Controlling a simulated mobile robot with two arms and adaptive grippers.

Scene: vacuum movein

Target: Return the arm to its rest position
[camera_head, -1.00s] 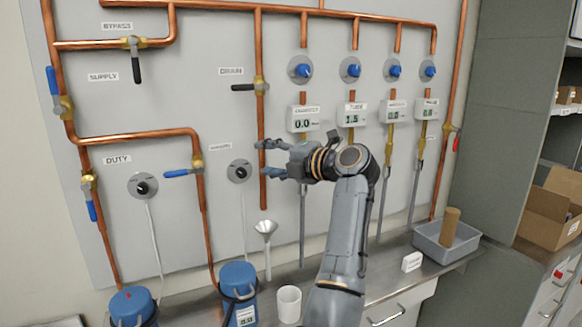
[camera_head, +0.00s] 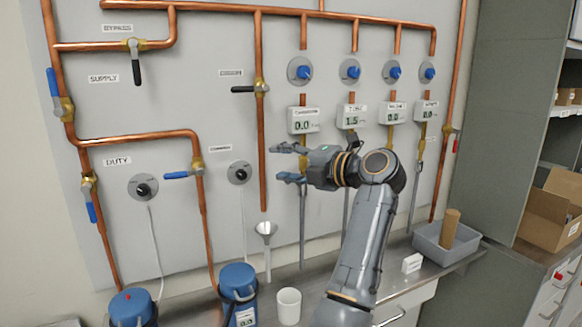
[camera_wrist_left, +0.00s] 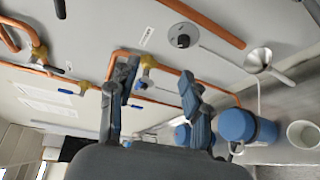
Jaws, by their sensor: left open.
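My left gripper (camera_head: 290,163) is open and empty in the head view. Its fingers point left, in front of the panel, just right of the drain pipe (camera_head: 261,150). My left arm rises from the bottom and covers part of the panel and bench. In the left wrist view the gripper's two fingers (camera_wrist_left: 155,100) are spread, with nothing between them but the panel and pipes behind. My right gripper shows in neither view.
A funnel (camera_head: 266,233), a white cup (camera_head: 289,305) and two blue-topped vessels (camera_head: 238,281) (camera_head: 132,306) stand below the panel. A grey tray (camera_head: 432,242) holding a brown block (camera_head: 450,228) and a small white sign (camera_head: 411,263) are at the right of the bench.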

